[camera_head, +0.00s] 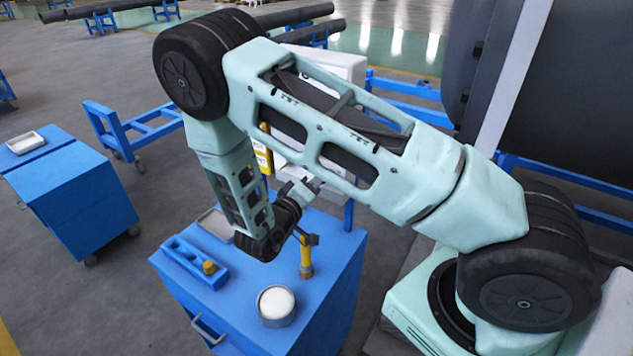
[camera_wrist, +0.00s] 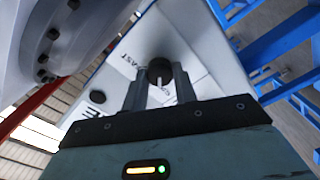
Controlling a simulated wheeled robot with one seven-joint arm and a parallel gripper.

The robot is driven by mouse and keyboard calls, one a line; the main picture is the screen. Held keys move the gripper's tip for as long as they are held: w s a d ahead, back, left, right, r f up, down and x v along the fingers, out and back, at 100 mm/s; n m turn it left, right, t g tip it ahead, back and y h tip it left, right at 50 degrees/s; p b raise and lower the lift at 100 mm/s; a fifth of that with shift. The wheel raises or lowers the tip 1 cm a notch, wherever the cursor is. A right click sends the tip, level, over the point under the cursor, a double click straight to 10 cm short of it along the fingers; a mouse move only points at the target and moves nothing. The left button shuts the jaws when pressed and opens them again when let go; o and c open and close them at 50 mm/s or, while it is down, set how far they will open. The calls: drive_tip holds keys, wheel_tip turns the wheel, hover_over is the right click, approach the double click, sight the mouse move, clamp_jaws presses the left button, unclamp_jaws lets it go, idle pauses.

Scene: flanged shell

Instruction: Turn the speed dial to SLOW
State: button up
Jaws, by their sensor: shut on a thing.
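The speed dial (camera_wrist: 159,70) is a dark round knob with a pale pointer mark, on a white panel (camera_wrist: 110,80) in the wrist view. My gripper (camera_wrist: 160,76) has its two grey fingers on either side of the dial and is shut on it. The word FAST is printed to the left of the dial; other lettering near the fingers is partly covered and unclear. In the head view my gripper (camera_head: 304,188) reaches towards the white cabinet (camera_head: 335,63) behind my arm, and the dial is hidden there.
A blue cart (camera_head: 335,275) stands below my arm, carrying a round tin (camera_head: 276,304), a yellow-handled tool (camera_head: 306,257), a grey tray (camera_head: 215,224) and a blue holder (camera_head: 190,262). Another blue cart (camera_head: 75,195) stands left. Blue frames surround the area; grey floor lies between the carts.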

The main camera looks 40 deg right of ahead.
drive_tip(key=o, duration=1)
drive_tip(key=shift+b+v, duration=3.25)
drive_tip(key=shift+v, duration=5.5)
